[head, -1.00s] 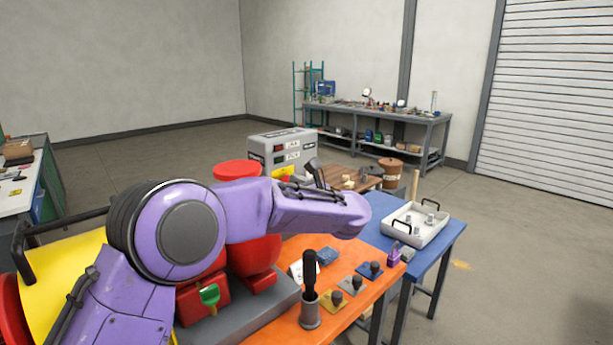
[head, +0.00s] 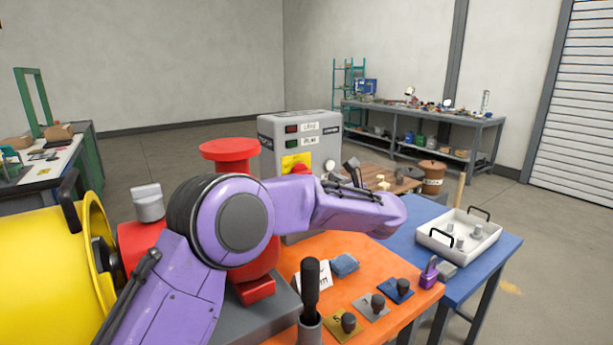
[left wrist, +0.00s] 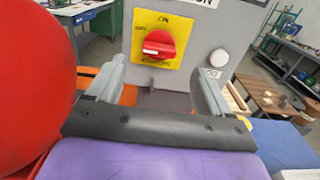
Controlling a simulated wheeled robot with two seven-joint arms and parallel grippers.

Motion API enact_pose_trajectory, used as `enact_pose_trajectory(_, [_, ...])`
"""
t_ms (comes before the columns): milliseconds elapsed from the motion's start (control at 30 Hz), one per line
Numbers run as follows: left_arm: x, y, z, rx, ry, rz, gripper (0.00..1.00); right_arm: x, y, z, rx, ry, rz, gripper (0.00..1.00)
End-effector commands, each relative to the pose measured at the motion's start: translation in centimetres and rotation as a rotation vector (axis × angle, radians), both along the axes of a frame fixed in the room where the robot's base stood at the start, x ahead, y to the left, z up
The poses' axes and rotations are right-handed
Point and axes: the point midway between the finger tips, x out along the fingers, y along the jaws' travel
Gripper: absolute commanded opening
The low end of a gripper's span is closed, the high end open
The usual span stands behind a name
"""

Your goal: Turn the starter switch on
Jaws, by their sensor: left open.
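The grey starter box (head: 269,128) stands behind the orange table in the head view. On its front is a yellow plate (head: 289,163) with a red switch (head: 302,168), partly behind my arm. In the left wrist view the red switch (left wrist: 160,45) is clear on its yellow plate (left wrist: 178,20). "ON" is printed at the top, and the red handle lies roughly level with a white mark at its left end. My left gripper (left wrist: 158,88) is open and empty, its fingers apart below the switch and not touching it. My right gripper is not in view.
A red valve wheel (head: 230,149) stands left of the box, and its red shape is close beside my left gripper in the wrist view. The orange table (head: 390,318) holds tagged knobs and a black-handled tool. A white tray (head: 458,238) is on the blue table.

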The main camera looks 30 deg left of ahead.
Motion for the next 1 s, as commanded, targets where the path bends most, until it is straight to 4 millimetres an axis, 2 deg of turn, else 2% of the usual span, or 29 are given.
enact_pose_trajectory(100, [1.0,2.8,0.4,-0.001,0.002,0.005,0.81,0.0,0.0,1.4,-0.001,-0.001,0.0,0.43])
enact_pose_trajectory(300, [2.6,6.3,0.3,-0.001,0.001,0.003,0.81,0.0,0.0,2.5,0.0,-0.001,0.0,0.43])
enact_pose_trajectory(467, [3.1,7.6,0.1,-0.001,0.001,0.001,0.81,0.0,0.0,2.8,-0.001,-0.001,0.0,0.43])
enact_pose_trajectory(700, [3.2,7.7,0.1,0.0,0.001,0.0,0.81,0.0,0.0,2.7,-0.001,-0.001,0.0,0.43])
enact_pose_trajectory(733, [3.2,7.7,0.1,0.0,0.001,0.0,0.74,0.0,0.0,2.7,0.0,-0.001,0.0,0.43])
enact_pose_trajectory(800, [3.2,7.7,0.1,0.0,0.001,0.0,0.52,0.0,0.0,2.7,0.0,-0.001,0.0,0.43])
enact_pose_trajectory(900, [3.2,7.7,0.1,0.0,0.0,0.001,0.24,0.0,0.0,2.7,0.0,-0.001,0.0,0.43])
enact_pose_trajectory(1000, [3.2,7.7,0.1,0.0,0.0,0.0,0.25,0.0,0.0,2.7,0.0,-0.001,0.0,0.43])
